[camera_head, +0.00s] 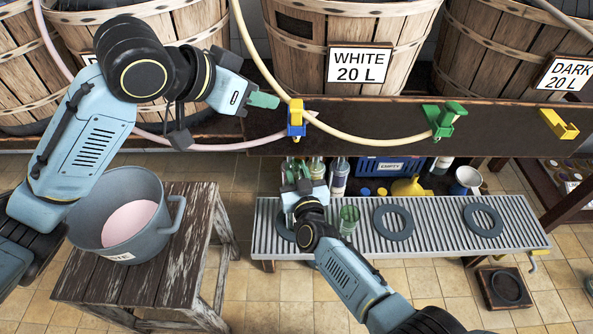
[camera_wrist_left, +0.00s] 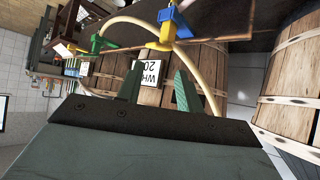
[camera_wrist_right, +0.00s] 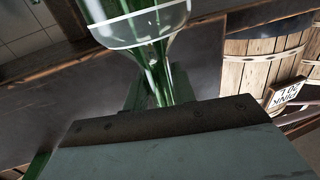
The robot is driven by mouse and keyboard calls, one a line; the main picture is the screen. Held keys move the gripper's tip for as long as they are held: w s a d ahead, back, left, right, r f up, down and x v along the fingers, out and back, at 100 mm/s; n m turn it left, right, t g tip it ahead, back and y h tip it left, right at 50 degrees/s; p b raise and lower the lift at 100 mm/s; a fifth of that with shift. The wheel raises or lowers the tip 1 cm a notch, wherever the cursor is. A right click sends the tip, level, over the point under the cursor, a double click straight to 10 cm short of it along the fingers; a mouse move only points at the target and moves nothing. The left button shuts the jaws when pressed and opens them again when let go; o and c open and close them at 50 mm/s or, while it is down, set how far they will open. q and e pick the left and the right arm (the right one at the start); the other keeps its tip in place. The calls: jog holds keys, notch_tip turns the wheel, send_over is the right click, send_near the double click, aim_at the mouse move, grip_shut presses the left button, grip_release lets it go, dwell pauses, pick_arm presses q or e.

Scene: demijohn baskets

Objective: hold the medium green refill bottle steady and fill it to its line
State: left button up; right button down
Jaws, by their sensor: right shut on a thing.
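The green glass bottle (camera_wrist_right: 135,12) shows close up in the right wrist view, with a pale line around its shoulder. My right gripper (camera_wrist_right: 150,90) is shut on its narrow neck. No liquid is discernible in the visible part. In the head view my right gripper (camera_head: 303,178) is over the left part of the slatted rack (camera_head: 400,252); my wrist hides most of what it holds. My left gripper (camera_head: 264,101) is open and empty, just left of a blue and yellow tap clip (camera_head: 296,120). Its parted fingers (camera_wrist_left: 157,90) show in the left wrist view.
Another green glass vessel (camera_head: 348,220) stands on the rack near my right wrist. Dark rings (camera_head: 393,222) lie on the rack. A grey pot (camera_head: 165,241) of pink liquid stands on the stool (camera_head: 88,281). A hose (camera_head: 370,142) runs along the dark bench (camera_head: 390,114).

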pick_arm(q)
jog(key=shift+c, duration=1.1)
jog(key=shift+w+f, duration=0.2)
jog(key=shift+f, duration=0.1)
jog(key=shift+c, duration=1.3)
jog(key=f+n, duration=0.1)
jog(key=f, duration=0.1)
jog(key=w+f+n+t, duration=0.1)
jog(key=w+f+n, duration=0.1)
jog(key=f, duration=0.1)
jog(key=shift+w+a+f+t+y, duration=0.15)
jog(key=shift+f+t+y, duration=0.15)
jog(key=shift+y, duration=0.1)
grip_shut()
jog(key=s+d+f+n+t+y, duration=0.3)
jog(key=d+n+t, duration=0.1)
jog(key=d+t, duration=0.15)
jog(key=s+d+r+n+t+y, duration=0.1)
jog(key=s+r+n+t+y, duration=0.1)
jog(key=r, duration=0.5)
jog(key=shift+s+d+t+y, duration=0.2)
jog(key=shift+s+t+y, duration=0.6)
jog(key=shift+s+t, duration=0.8)
jog(key=shift+s+g, duration=0.25)
jog(key=shift+g, duration=0.1)
